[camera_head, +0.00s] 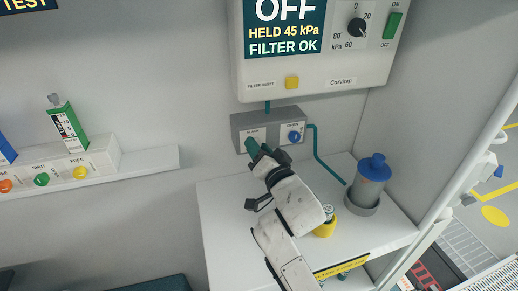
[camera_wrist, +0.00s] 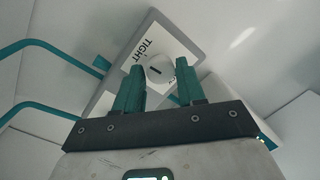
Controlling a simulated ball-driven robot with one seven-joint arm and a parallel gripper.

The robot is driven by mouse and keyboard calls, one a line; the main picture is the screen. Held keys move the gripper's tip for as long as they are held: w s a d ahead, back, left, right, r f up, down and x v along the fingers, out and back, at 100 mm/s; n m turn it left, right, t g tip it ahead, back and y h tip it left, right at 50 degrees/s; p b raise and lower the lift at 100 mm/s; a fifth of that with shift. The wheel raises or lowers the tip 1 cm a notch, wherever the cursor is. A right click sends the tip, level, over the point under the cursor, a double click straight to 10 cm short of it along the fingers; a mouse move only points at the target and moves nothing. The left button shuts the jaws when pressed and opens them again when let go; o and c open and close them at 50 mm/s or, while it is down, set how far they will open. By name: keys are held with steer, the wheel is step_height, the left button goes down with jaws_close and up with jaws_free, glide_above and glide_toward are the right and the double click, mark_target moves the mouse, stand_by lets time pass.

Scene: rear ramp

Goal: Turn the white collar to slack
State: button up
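The white collar (camera_wrist: 159,69) is a round white knob with a short dark mark. It sits on a pale label plate (camera_wrist: 178,55) reading "TIGHT"; the other word is mostly hidden by a finger. The plate is on a grey block (camera_head: 240,124) on the wall. In the head view my gripper hides the collar. My gripper (camera_wrist: 160,65) is open, with one green finger on each side of the collar in the wrist view and a visible gap to each. I cannot tell how deep the fingers reach. My gripper (camera_head: 258,151) also shows at the block's lower left in the head view.
A blue knob (camera_head: 294,137) labelled "OPEN" is right of my gripper. A teal tube (camera_head: 317,160) runs down to a blue-capped canister (camera_head: 371,175) on the white shelf (camera_head: 222,215). A yellow-based item (camera_head: 325,228) stands beside my arm. The unit (camera_head: 330,85) above shows "OFF, HELD 45 kPa".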

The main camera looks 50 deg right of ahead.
steer(key=c, duration=0.6)
steer(key=shift+c, duration=0.2)
steer(key=shift+w+a+f+n+g+h+p, duration=0.1)
steer(key=shift+n+g+h+p, duration=0.8)
steer(key=shift+n, duration=4.3)
steer(key=shift+w+a+r+n+t+h+p, duration=0.15)
steer(key=shift+n+p, duration=1.5)
steer(key=shift+n, duration=3.55)
steer(key=shift+s+a+f+n+g+h+p, duration=0.15)
steer(key=shift+n+g+h+p, duration=0.75)
steer(key=shift+n, duration=4.3)
steer(key=shift+w+t+y+p, duration=0.1)
steer(key=shift+t+y+p, duration=0.25)
steer(key=shift+t+p, duration=0.1)
